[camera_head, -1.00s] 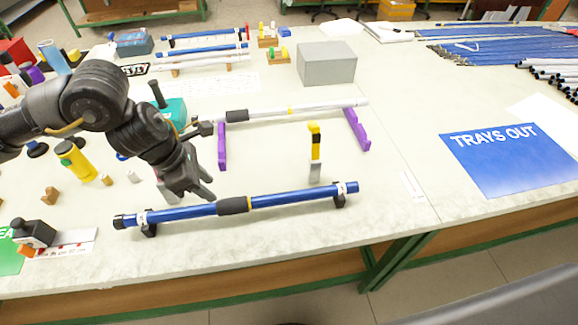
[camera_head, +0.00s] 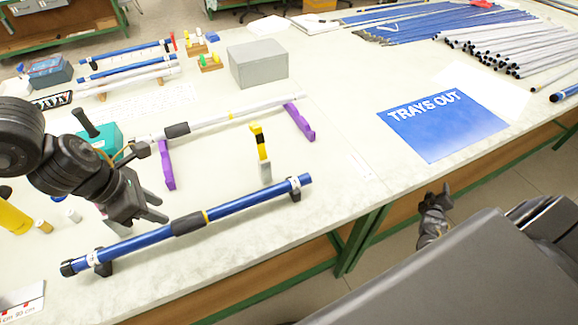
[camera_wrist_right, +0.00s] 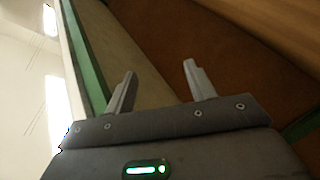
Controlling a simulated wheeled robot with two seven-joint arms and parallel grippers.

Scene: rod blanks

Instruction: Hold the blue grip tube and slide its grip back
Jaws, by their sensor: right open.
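The blue grip tube (camera_head: 245,203) rests across two black supports near the table's front edge. My left gripper (camera_head: 164,207) is open and empty, just behind and above the tube, left of the grip, fingers pointing right. My right gripper (camera_head: 436,196) is beyond the table's front edge, far from the tube. In the right wrist view it (camera_wrist_right: 160,78) is open and empty.
A white tube (camera_head: 230,115) with a dark grip lies behind on purple supports (camera_head: 299,123). A yellow-and-black handled tool (camera_head: 260,147) stands between the tubes. A grey box (camera_head: 258,64) is farther back. The table around the blue "TRAYS OUT" sheet (camera_head: 440,125) is mostly clear.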

